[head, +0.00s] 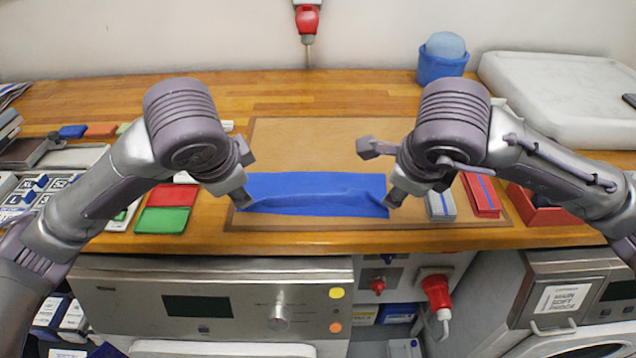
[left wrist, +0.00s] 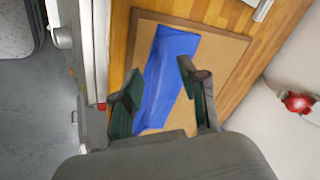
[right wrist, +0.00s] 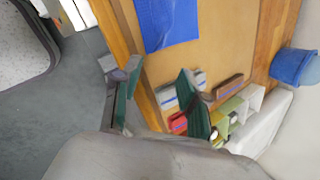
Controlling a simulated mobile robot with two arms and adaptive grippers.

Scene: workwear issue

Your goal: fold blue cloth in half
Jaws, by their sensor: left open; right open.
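The blue cloth (head: 315,185) lies as a wide strip on a brown mat (head: 300,140), with a loose, wrinkled flap along its near side. It also shows in the left wrist view (left wrist: 168,62) and the right wrist view (right wrist: 168,22). My left gripper (head: 241,199) is open at the cloth's near left corner. In the left wrist view its fingers are spread with the cloth's end beyond them. My right gripper (head: 393,198) is open at the near right corner; in the right wrist view the cloth lies beyond its fingers. I cannot tell whether either gripper touches the cloth.
Red and green pads (head: 163,207) lie left of the mat. A grey-blue block (head: 440,205), a red block (head: 481,195) and a red bin (head: 540,212) are at right. A blue bucket (head: 442,66) stands behind. The mat's far part is clear.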

